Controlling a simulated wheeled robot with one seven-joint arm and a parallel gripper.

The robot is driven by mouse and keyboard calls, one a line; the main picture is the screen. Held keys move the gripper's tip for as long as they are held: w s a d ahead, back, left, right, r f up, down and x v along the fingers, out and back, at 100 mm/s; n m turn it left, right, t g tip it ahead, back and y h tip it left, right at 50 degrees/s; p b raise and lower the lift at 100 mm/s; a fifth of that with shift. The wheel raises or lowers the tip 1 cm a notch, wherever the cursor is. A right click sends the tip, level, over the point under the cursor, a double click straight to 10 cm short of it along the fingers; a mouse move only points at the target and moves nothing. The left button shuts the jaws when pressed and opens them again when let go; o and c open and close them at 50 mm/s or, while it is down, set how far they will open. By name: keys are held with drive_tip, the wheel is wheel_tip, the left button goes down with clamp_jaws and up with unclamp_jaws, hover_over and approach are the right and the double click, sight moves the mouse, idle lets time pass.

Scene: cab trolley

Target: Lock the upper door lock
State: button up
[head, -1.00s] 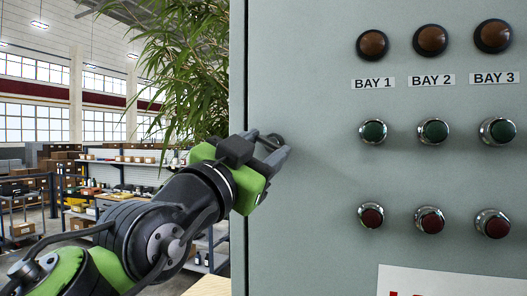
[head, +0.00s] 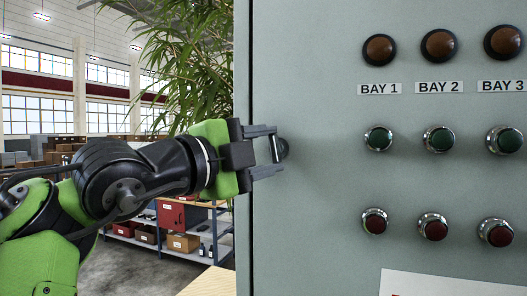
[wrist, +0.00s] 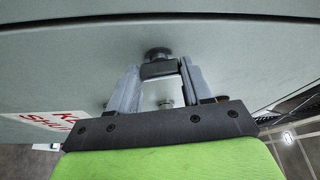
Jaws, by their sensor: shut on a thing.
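Brown lamps (head: 439,45), green buttons (head: 438,139) and red buttons (head: 433,227) stick out of the door to the right. A plant (head: 190,65) hangs close to the cabinet's left edge, above my arm. Shelving with boxes (head: 183,242) stands behind on the left.

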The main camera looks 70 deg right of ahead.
drive_tip(key=shift+m+y, duration=0.5)
drive_tip(key=shift+m, duration=0.6)
drive_tip(key=o, duration=1.1)
drive_tip(key=shift+s, duration=0.1)
drive_tip(key=shift+c, duration=0.2)
drive_tip(key=shift+r, duration=0.1)
drive_tip(key=v, duration=1.5)
drive_tip(key=shift+a, duration=0.35)
